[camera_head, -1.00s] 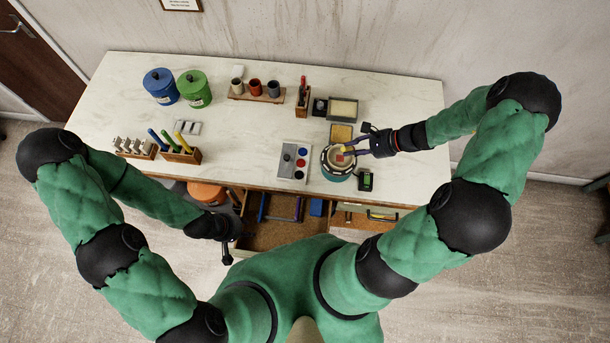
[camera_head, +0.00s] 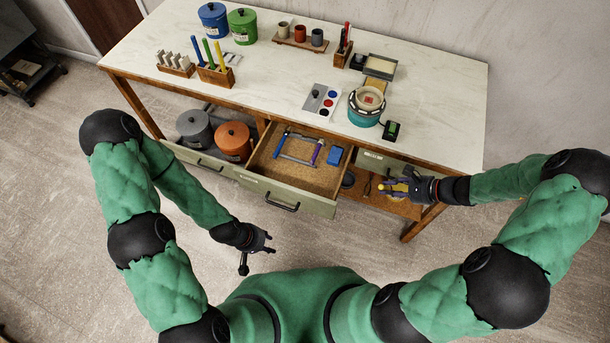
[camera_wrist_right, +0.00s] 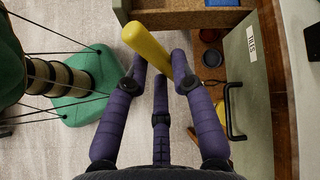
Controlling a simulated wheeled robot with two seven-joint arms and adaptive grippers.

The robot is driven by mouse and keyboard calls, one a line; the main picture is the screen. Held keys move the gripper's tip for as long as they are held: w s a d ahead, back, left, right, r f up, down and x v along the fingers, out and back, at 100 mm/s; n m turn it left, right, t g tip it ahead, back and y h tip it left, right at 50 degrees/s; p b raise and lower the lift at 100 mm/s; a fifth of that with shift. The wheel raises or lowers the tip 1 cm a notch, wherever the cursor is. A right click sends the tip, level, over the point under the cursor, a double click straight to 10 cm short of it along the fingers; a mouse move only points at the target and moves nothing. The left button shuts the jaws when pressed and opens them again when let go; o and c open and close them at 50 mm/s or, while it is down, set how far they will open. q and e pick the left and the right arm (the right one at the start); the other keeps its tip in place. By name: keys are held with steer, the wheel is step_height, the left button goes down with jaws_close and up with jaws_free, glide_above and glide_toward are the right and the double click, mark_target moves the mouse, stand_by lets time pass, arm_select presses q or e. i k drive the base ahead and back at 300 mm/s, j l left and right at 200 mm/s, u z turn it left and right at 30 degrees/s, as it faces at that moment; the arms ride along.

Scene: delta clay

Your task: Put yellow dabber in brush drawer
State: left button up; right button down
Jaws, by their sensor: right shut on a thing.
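The yellow dabber (camera_head: 395,187) is in my right gripper (camera_head: 390,188), in front of the table and to the right of the open drawer (camera_head: 265,172). In the right wrist view, the dabber (camera_wrist_right: 147,47) lies slantwise between the purple fingers of that gripper (camera_wrist_right: 160,66), clear of any surface. Part of the dabber is hidden by the fingers. My left gripper (camera_head: 257,255) is empty, fingers spread, below the drawer handle.
A closed drawer front (camera_head: 385,163) is right of the open one; its handle (camera_wrist_right: 232,112) sticks out beside my right gripper. A teal pot-like wheel (camera_head: 364,118) stands on the table (camera_head: 270,75). Grey and orange pots (camera_head: 233,141) sit below. Bare cork shows at the drawer's front.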

mark_target(288, 154)
steer(key=i+j+z, duration=0.1)
steer(key=j, duration=0.25)
steer(key=i+j+z, duration=0.1)
steer(key=j, duration=0.25)
steer(key=i+j, duration=0.2)
steer(key=j, duration=0.2)
steer(key=i+j+z, duration=0.15)
steer(key=j, duration=0.2)
steer(key=i+j+z, duration=0.1)
steer(key=j, duration=0.3)
